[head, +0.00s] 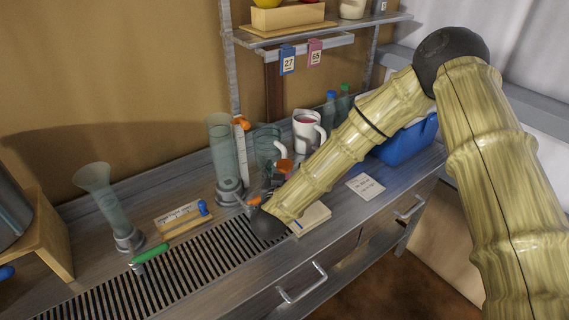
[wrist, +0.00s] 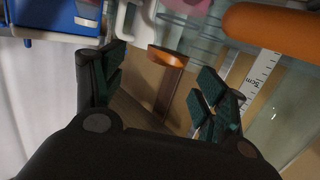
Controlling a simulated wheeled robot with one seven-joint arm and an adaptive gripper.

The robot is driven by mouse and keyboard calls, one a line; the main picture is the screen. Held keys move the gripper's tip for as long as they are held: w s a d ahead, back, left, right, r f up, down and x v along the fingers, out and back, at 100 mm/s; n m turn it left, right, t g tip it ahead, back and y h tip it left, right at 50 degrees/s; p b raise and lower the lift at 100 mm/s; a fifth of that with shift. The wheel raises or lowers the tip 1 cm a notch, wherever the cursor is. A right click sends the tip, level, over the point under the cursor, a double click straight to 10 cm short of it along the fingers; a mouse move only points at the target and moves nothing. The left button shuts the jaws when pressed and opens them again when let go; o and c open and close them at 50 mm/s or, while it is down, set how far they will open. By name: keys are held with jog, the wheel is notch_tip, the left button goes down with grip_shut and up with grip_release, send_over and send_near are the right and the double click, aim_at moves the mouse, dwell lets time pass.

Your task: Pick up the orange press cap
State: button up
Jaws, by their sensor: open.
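An orange cap-like piece (wrist: 168,57) on a brownish upright part shows between my fingers in the wrist view, a little beyond the fingertips. I take it for the press cap; in the head view an orange piece (head: 284,165) beside my gripper may be the same one. My gripper (head: 262,188) is low over the counter, in front of the glass vessels, and partly hidden by my arm. In the wrist view my gripper (wrist: 158,92) is open, its dark green pads apart with nothing held. Whether either pad touches the cap I cannot tell.
A tall glass cylinder (head: 222,150) and a white scale with an orange top (head: 241,123) stand close to my gripper. A glass jug (head: 268,146), a white mug (head: 306,131) and a blue bin (head: 408,138) stand behind. A slatted drain (head: 165,278) lies in front.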

aim_at(285, 165)
jog(key=shift+a+p+x, duration=0.15)
jog(key=shift+p+x, duration=0.4)
jog(key=shift+x, duration=0.8)
jog(key=shift+a+p+x, duration=0.15)
jog(key=shift+p+x, duration=0.35)
jog(key=shift+x, duration=0.9)
jog(key=shift+f, duration=0.15)
jog(key=c, duration=0.8)
